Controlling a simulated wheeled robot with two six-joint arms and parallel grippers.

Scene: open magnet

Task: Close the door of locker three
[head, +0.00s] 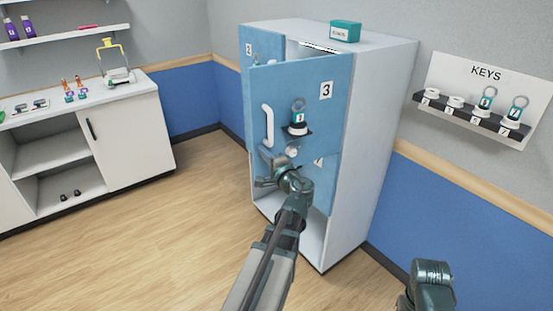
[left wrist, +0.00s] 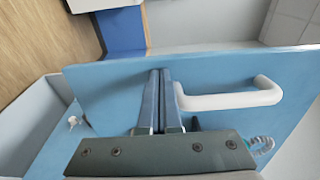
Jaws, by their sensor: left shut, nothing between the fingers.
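The blue door of locker three (head: 325,135), marked 3, stands ajar, with a gap at its top left beside door 2. Its white handle (head: 267,126) shows on the left side of the door. The grey locker cabinet (head: 375,130) is behind it. My left gripper (head: 264,167) is shut and empty, in front of the door just below the handle. In the left wrist view its shut fingers (left wrist: 160,75) lie beside the white handle (left wrist: 235,98), over the blue door (left wrist: 100,85). Whether they touch the door I cannot tell.
A teal box (head: 345,31) is on top of the cabinet. A keys rack (head: 480,112) hangs on the right wall. A white counter (head: 125,130) stands at the left. The wooden floor between is clear.

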